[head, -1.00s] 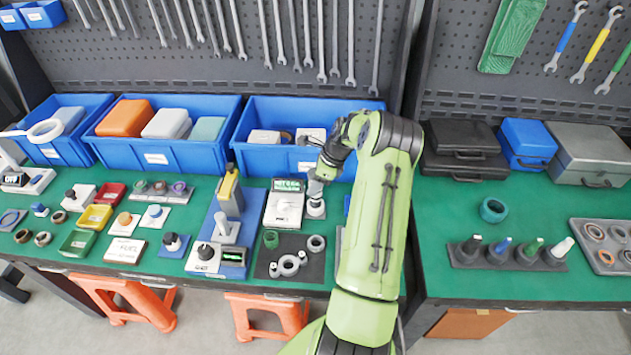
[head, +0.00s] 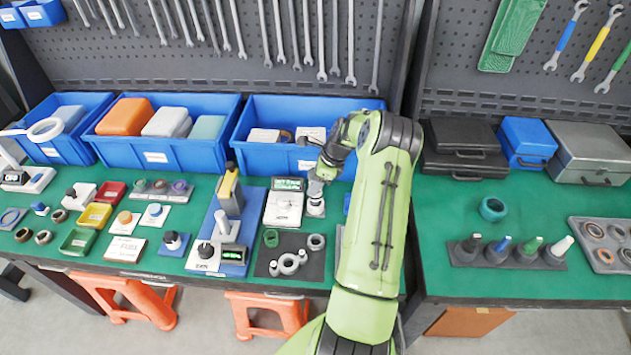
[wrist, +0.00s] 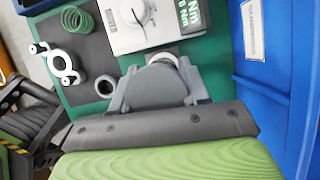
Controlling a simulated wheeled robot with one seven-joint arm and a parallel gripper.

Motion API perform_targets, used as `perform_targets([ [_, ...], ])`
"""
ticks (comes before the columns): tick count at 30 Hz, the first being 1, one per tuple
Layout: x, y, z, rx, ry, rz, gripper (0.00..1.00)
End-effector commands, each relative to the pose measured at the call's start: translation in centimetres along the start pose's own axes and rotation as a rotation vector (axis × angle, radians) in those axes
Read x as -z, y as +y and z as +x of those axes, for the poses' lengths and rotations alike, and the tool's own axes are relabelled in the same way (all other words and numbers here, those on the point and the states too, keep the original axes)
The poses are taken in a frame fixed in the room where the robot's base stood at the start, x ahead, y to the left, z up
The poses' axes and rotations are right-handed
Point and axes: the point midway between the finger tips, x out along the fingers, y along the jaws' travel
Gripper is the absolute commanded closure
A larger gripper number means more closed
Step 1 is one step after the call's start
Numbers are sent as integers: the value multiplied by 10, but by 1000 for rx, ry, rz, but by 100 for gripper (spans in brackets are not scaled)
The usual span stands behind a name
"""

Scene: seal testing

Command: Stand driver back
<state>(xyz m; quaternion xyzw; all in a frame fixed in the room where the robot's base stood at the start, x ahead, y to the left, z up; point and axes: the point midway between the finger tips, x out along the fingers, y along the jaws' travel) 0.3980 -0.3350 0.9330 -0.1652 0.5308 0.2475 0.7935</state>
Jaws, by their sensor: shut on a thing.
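My gripper (head: 317,186) is at the back of the green bench, just right of the white torque tester (head: 284,204). It is shut on a grey, round-topped piece, which I take to be the driver (wrist: 153,87). The driver sits between the two grey fingers (wrist: 157,82) in the wrist view. A pale ring-shaped part (wrist: 163,59) shows just beyond it. In the head view a small white and grey round part (head: 316,208) stands right below the fingers. The driver's lower end is hidden, so I cannot tell whether it touches that part.
A blue bin (head: 262,152) stands close behind the gripper; its wall (wrist: 262,105) is at the right in the wrist view. A dark mat (head: 270,268) with rings and a green coil (wrist: 76,19) lies in front. A blue-based press (head: 237,255) stands left.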

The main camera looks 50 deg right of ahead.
Motion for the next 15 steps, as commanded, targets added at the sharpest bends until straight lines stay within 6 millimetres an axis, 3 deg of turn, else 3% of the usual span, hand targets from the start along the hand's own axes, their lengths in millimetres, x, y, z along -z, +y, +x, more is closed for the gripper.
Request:
perform_targets([
  [3,0,0,0,1,-1,-1,92],
  [4,0,0,0,2,-1,-1,51],
  [9,0,0,0,1,0,0,25],
  [15,0,0,0,0,0,0,25],
])
